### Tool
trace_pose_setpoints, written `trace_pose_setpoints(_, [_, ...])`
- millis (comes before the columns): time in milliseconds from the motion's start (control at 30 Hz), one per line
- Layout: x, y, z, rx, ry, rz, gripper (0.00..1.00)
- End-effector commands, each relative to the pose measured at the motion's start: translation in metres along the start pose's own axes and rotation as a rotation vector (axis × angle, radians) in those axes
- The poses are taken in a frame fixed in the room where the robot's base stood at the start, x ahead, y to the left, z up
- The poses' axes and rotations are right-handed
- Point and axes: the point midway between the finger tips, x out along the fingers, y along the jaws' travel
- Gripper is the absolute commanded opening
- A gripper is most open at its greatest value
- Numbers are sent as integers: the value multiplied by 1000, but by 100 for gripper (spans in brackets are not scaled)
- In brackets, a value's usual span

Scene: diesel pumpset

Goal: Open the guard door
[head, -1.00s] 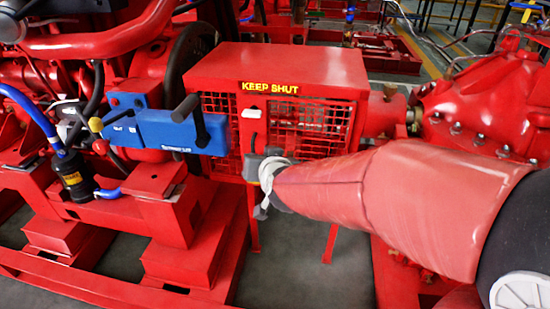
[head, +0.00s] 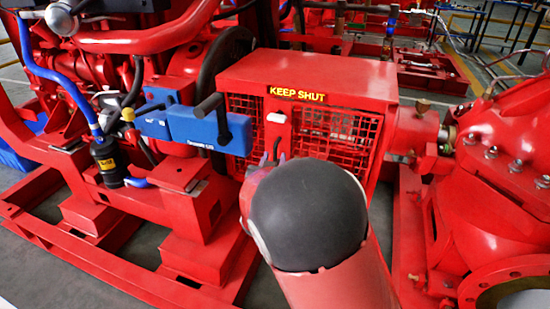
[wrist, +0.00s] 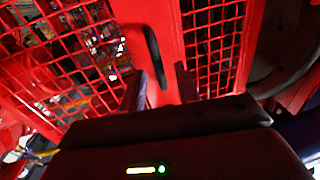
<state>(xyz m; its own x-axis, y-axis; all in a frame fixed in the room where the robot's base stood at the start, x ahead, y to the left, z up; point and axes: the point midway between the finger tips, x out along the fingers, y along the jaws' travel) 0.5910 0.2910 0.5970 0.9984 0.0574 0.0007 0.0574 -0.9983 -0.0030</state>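The guard (head: 310,75) is a red box with mesh panels and a yellow "KEEP SHUT" label. Its mesh door (head: 335,135) looks shut. A black bar handle (wrist: 153,55) stands on the red strip between two mesh panels in the wrist view; a bit of it shows in the head view (head: 277,146). My gripper (wrist: 160,74) is open, one finger on each side of the handle's lower end. I cannot tell whether either finger touches it. In the head view my own arm hides most of the gripper and the guard's lower front.
A blue box (head: 205,128) with a black lever (head: 216,110) sticks out just left of the guard. A white block (head: 277,118) sits above the handle. A red pump casing (head: 505,150) stands close on the right. Red base rails (head: 130,245) run along the floor.

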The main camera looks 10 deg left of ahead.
Motion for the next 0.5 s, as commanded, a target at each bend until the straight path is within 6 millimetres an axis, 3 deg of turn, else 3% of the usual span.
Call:
trace_pose_setpoints(133, [10, 0, 0, 0, -1, 0, 33])
trace_pose_setpoints(400, [12, 0, 0, 0, -1, 0, 33])
trace_pose_setpoints(500, [12, 0, 0, 0, -1, 0, 19])
